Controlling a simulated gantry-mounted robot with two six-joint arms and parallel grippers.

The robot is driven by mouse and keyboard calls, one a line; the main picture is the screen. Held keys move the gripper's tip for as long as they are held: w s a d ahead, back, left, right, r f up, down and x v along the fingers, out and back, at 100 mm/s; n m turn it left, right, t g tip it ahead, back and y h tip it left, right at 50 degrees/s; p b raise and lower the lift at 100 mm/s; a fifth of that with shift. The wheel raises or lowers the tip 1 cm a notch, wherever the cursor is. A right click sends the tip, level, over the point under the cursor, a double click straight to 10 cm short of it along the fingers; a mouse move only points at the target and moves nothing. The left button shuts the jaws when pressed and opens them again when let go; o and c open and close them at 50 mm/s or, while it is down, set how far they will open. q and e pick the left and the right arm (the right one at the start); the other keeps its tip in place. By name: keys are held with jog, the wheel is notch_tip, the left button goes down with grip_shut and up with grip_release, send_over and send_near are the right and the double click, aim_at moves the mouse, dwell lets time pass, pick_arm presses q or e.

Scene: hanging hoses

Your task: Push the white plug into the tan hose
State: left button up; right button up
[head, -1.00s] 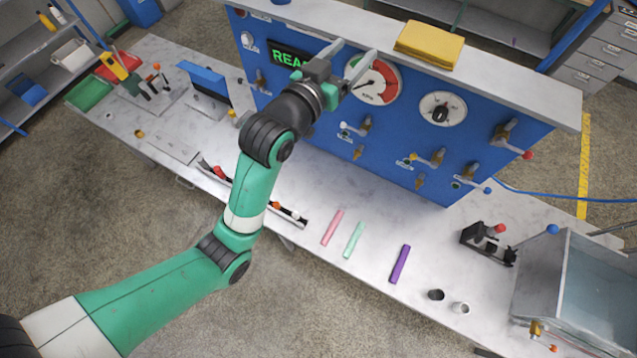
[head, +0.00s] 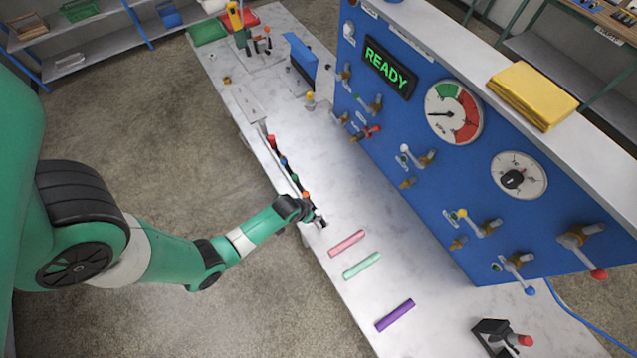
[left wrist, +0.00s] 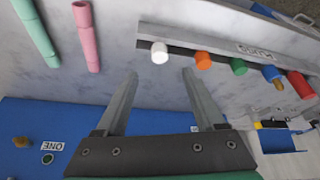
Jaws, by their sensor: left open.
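The white plug (left wrist: 159,52) stands at the end of a plug rack (left wrist: 230,45) in the left wrist view, beside an orange plug (left wrist: 203,61). My left gripper (left wrist: 160,76) is open, its two fingertips apart on either side of the white plug's line and just short of it. Nothing is between the fingers. In the head view my left gripper (head: 316,214) is over the near end of the rack, and I cannot make out the white plug there. I see no tan hose in these frames. My right gripper is not in view.
Pink (head: 347,243), mint (head: 362,265) and purple (head: 395,315) tubes lie on the bench (head: 340,185). A blue panel (head: 420,180) with valves and a gauge stands behind. Green (left wrist: 238,66), blue (left wrist: 270,73) and red (left wrist: 300,85) plugs follow along the rack.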

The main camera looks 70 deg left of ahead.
aim_at(318, 213)
pick_arm(q)
jog(key=b+x, duration=0.4)
jog(key=x, duration=0.4)
jog(key=shift+w+a+f+b, duration=0.1)
jog(key=shift+w+f+b, duration=0.1)
jog(key=shift+f+b, duration=0.2)
jog(key=shift+r, duration=0.1)
grip_shut()
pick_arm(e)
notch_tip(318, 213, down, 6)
